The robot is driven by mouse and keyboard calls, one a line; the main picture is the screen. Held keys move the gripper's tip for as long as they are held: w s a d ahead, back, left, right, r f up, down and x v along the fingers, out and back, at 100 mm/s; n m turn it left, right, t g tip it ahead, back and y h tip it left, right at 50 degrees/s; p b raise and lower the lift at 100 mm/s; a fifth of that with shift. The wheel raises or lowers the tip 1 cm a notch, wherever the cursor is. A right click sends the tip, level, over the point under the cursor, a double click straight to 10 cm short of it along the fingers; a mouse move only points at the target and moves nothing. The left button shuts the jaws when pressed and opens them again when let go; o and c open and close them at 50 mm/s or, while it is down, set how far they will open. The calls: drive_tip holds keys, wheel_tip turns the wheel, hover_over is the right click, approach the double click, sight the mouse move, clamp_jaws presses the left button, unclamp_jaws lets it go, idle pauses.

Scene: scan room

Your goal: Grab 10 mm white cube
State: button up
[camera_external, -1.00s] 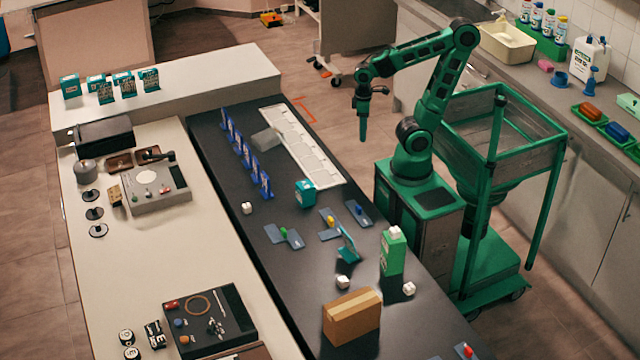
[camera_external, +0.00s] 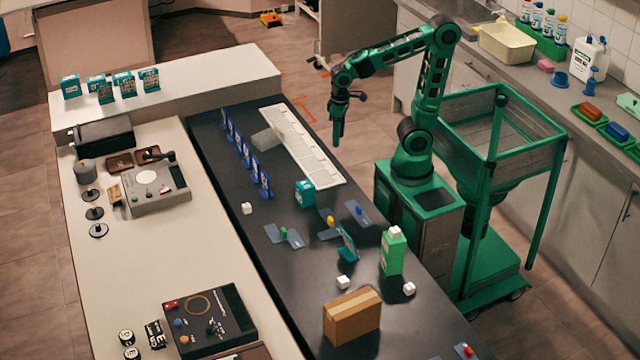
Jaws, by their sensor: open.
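Several small white cubes are on and above the dark bench. One white cube (camera_external: 247,208) lies by the bench's left edge. Another white cube (camera_external: 343,282) lies behind the cardboard box, and a third white cube (camera_external: 409,288) lies to the right of it. One more white cube (camera_external: 394,231) sits on top of the green carton (camera_external: 393,254). Any size marks are too small to read, so I cannot tell which is 10 mm. My gripper (camera_external: 338,141) is open and empty, pointing down, raised near the far right side of the bench, well away from all the cubes.
The dark bench also holds a cardboard box (camera_external: 352,317), a teal box (camera_external: 305,193), a leaning teal card (camera_external: 348,243), blue-grey plates with small coloured pieces (camera_external: 284,235), a row of blue stands (camera_external: 246,160) and a white strip tray (camera_external: 304,149).

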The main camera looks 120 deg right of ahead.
drive_tip(key=w+a+f+m+y, duration=0.2)
drive_tip(key=w+a+f+y, duration=0.15)
drive_tip(key=w+a, duration=0.65)
drive_tip(key=w+a+f+m+y, duration=0.2)
drive_tip(key=w+a+f, duration=0.2)
drive_tip(key=w+a, duration=0.6)
drive_tip(key=w+a+r+m+g+y, duration=0.1)
drive_tip(key=w+a+r+m+y, duration=0.25)
drive_tip(key=a, duration=0.55)
drive_tip(key=w+a+r+m+y, duration=0.1)
drive_tip(key=a+r+m+y, duration=0.1)
drive_tip(key=a+r+y, duration=0.55)
drive_tip(key=h, duration=0.3)
approach(342, 277)
drive_tip(key=d+f, duration=0.3)
drive_tip(key=shift+w+d+f, duration=0.2)
drive_tip(key=shift+d+f, duration=0.1)
drive_tip(key=shift+a+f, duration=0.1)
drive_tip(key=shift+f, duration=0.15)
drive_tip(key=a, duration=1.2)
drive_tip(key=shift+s, duration=0.3)
drive_tip(key=shift+a+f, duration=0.25)
drive_tip(key=shift+a, duration=0.2)
